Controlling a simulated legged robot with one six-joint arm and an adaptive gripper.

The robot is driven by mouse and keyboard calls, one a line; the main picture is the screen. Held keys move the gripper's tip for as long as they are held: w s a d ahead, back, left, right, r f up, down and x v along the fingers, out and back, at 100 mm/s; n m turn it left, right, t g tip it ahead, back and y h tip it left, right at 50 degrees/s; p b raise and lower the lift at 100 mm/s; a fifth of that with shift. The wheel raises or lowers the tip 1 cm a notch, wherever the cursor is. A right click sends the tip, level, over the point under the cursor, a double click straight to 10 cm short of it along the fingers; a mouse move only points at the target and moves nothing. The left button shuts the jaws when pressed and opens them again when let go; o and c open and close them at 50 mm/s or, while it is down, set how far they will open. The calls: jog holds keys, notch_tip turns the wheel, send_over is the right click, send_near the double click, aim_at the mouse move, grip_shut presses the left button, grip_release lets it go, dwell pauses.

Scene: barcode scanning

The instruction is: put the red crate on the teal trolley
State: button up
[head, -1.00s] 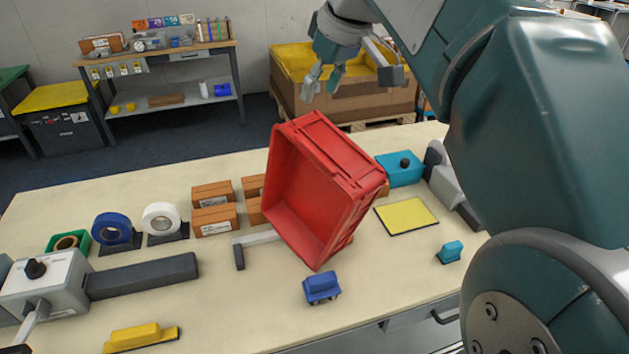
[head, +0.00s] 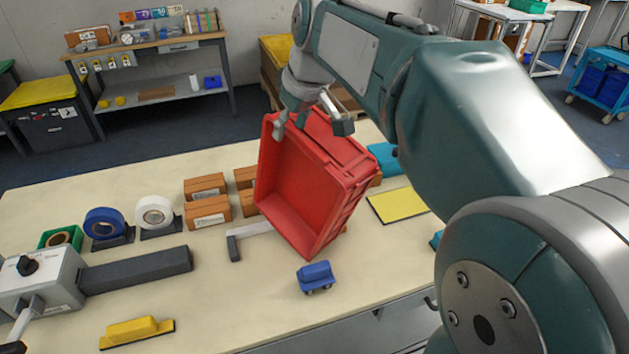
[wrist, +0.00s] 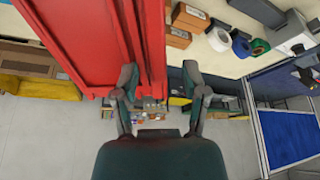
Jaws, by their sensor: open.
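The red crate (head: 318,185) stands tilted on the workbench in the head view, its open side facing left and toward me. It fills the upper left of the wrist view (wrist: 80,35). My gripper (head: 291,124) is open at the crate's upper edge. In the wrist view its fingers (wrist: 160,85) are spread, with a red crate edge showing between them. I cannot tell whether they touch it. A teal-blue trolley (head: 585,88) holding blue bins stands on the floor at the far right of the head view.
On the workbench (head: 235,295) are small brown boxes (head: 207,210), tape rolls (head: 105,223), a blue block (head: 315,276), a yellow block (head: 135,330) and a yellow pad (head: 398,204). A shelf table (head: 160,88) stands behind. Floor is open at the back right (head: 560,130).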

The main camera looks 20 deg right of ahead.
grip_shut()
